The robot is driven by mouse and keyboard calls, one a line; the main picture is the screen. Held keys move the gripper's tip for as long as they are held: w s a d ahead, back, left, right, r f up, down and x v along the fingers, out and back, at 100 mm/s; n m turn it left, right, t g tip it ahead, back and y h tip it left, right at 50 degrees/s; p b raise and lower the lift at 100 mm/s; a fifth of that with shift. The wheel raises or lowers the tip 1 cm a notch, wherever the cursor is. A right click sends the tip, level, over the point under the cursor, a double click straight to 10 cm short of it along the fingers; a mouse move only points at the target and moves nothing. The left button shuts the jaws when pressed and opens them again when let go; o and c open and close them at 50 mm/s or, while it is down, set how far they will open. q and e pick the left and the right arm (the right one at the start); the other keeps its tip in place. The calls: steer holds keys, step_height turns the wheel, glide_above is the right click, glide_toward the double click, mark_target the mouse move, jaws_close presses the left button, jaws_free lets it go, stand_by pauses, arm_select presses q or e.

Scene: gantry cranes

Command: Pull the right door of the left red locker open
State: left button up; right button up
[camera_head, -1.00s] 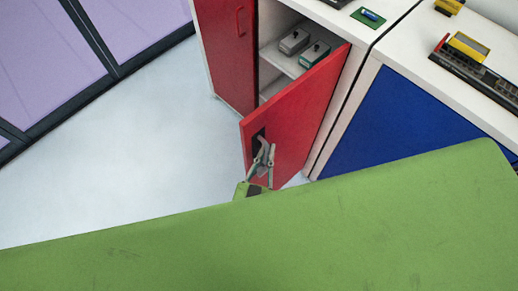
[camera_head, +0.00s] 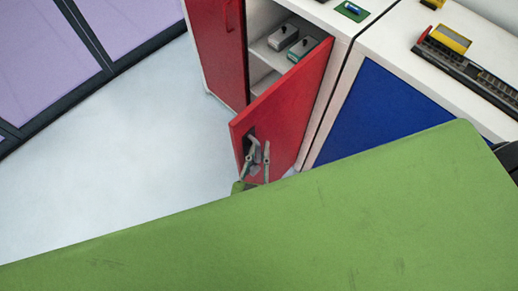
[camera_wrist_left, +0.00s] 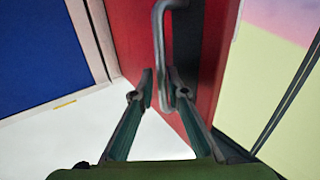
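The left red locker (camera_head: 202,72) has two red doors. Its left door (camera_head: 220,45) is shut. Its right door (camera_head: 292,98) stands well ajar, swung out toward me, with the shelves inside partly visible. My left gripper (camera_head: 259,143) is at the handle on the outer face of this door. In the left wrist view, the grey handle (camera_wrist_left: 159,42) runs down between the two fingertips of the left gripper (camera_wrist_left: 161,88), which are apart with a gap showing around the handle. My right gripper is not in view.
A blue-fronted cabinet (camera_head: 375,110) stands close on the right, with a yellow and black model (camera_head: 452,40) on top. The pale floor (camera_head: 120,150) is clear to the left, up to purple panels (camera_head: 40,45).

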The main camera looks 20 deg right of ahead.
arm_select(q)
steer(key=v, duration=1.2)
stand_by(0.3)
